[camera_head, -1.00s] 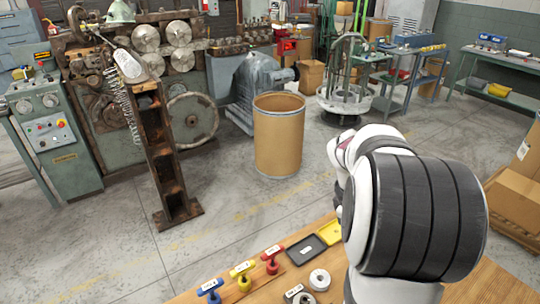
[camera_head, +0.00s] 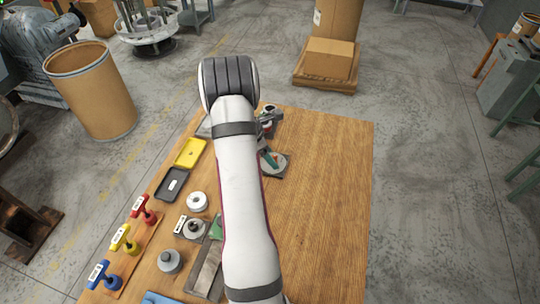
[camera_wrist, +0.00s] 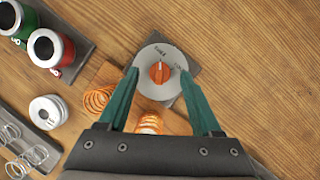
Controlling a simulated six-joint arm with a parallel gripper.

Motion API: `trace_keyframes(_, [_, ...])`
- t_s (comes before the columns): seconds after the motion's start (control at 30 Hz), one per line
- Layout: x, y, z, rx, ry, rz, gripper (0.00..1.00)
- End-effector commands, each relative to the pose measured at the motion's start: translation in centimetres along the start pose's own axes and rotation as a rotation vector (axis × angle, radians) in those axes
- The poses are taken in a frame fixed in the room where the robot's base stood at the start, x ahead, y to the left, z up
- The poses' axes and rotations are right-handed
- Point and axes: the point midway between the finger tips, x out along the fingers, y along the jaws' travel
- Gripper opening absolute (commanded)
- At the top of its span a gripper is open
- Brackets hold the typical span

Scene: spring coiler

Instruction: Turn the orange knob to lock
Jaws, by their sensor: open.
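The orange knob (camera_wrist: 159,72) sits at the centre of a round grey dial (camera_wrist: 148,88) on a dark square plate. Small dark lettering is on the dial above and to the right of the knob, too small to read surely. A pale mark on the knob points roughly up in the wrist view. My gripper (camera_wrist: 159,75) is open, with its two green fingers on either side of the knob. No contact shows, and I cannot tell their height above the dial. In the head view, the dial's plate (camera_head: 281,168) shows beside my gripper (camera_head: 268,160); my arm partly hides this area.
Orange coil springs (camera_wrist: 98,98) lie on a wooden block just left of the dial. Green (camera_wrist: 14,18) and red (camera_wrist: 48,46) cups stand at upper left, with a white spool (camera_wrist: 46,112) below. Bare wooden table (camera_head: 320,210) lies to the right.

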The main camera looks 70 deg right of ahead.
Motion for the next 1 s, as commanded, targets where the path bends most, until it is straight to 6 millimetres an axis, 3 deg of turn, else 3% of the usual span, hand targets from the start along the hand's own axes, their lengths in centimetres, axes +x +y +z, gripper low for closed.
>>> trace_keyframes(0.37, [0.90, 0.00, -0.02, 0.000, 0.000, 0.001, 0.66])
trace_keyframes(0.73, [0.87, 0.01, -0.02, 0.000, 0.000, 0.001, 0.03])
trace_keyframes(1.0, [0.85, 0.03, -0.02, 0.006, 0.000, -0.001, 0.00])
